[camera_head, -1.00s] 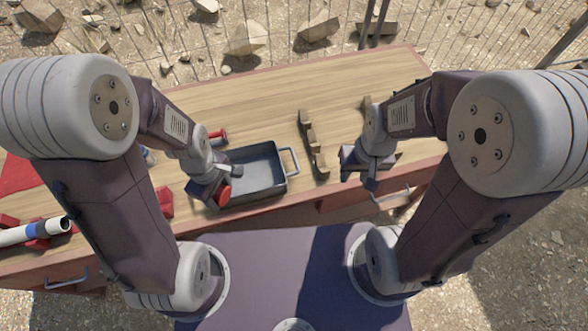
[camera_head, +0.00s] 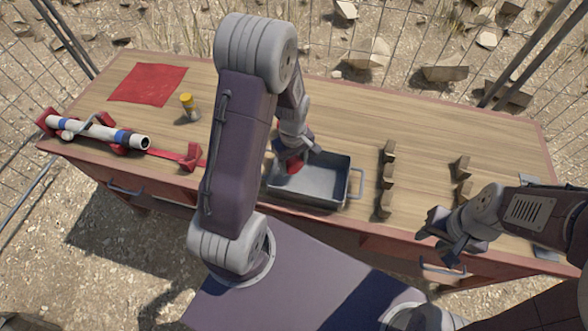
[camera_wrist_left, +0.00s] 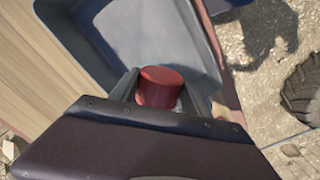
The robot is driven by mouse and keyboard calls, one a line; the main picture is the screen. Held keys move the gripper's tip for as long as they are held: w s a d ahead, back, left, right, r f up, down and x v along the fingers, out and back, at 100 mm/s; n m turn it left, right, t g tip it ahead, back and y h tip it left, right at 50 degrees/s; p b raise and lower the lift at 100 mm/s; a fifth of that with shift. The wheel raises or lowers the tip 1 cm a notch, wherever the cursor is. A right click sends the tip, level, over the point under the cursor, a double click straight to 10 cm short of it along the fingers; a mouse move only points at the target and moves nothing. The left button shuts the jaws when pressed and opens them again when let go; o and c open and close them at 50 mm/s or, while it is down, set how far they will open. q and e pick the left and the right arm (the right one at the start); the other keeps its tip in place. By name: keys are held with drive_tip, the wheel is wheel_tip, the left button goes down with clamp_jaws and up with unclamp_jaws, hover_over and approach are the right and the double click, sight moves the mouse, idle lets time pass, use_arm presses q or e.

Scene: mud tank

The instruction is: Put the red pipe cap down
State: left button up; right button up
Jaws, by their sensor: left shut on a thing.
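My left gripper (camera_head: 293,166) is shut on the red pipe cap (camera_wrist_left: 160,87), a short red cylinder between the two fingers in the left wrist view. In the head view the cap (camera_head: 294,162) shows only in part, at the left end of the grey tray (camera_head: 325,180). The tray's interior lies just beyond the cap in the wrist view. I cannot tell how high the cap is above the tray floor. My right gripper (camera_head: 441,230) is at the bench's front edge, right of the tray; its finger gap is unclear.
A white pipe with blue bands (camera_head: 98,132) lies on red supports at the left. A red cloth (camera_head: 148,84) and a yellow-topped jar (camera_head: 188,106) are behind it. Brown notched holders (camera_head: 387,180) stand right of the tray.

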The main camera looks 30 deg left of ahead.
sight(293, 178)
use_arm(q)
drive_tip(key=shift+f, duration=0.3)
wheel_tip(293, 178, down, 3)
drive_tip(key=shift+d+r, duration=0.1)
drive_tip(key=shift+f, duration=0.35)
drive_tip(key=shift+w, duration=0.1)
drive_tip(key=shift+f, duration=0.15)
drive_tip(key=shift+f+b, duration=0.45)
drive_tip(key=o, duration=1)
drive_tip(key=shift+o, duration=0.2)
